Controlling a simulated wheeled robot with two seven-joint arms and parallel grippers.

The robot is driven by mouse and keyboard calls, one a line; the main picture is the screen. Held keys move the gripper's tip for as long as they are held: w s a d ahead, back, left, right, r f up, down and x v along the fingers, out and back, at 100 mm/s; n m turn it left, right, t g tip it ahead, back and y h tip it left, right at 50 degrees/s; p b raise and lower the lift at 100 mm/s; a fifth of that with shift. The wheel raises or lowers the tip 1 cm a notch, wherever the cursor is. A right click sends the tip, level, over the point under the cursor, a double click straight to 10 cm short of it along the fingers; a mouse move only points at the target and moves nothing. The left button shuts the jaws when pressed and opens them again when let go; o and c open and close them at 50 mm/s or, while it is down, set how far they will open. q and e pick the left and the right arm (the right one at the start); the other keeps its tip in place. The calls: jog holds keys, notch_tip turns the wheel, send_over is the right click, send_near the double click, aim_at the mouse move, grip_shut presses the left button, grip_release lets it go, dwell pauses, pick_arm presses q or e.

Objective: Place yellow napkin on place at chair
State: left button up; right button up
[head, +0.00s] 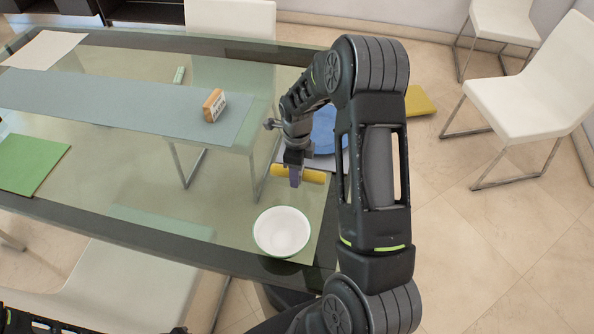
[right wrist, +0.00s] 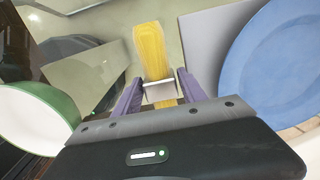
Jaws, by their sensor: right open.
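The rolled yellow napkin (head: 314,176) lies on the glass table (head: 170,190), between the white bowl and the blue plate. In the right wrist view the napkin (right wrist: 151,48) has a silver ring (right wrist: 160,91) around it. My right gripper (head: 294,178) is open, pointing down at the napkin. In the right wrist view its purple fingers (right wrist: 158,92) stand on either side of the ringed part. I cannot tell whether they touch it. My left gripper is not in view. The white chair (head: 130,285) is partly seen at the near side of the table.
The white bowl (head: 282,232) stands at the near corner. The blue plate (head: 325,128) on a grey mat is partly hidden by my right arm. A blue-grey runner (head: 110,103) bears a small orange-and-white block (head: 214,105). A green mat (head: 30,163) lies at the left.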

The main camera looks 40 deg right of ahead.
notch_tip(320, 180, up, 12)
jog(key=b, duration=0.1)
dwell(0.4)
dwell(0.5)
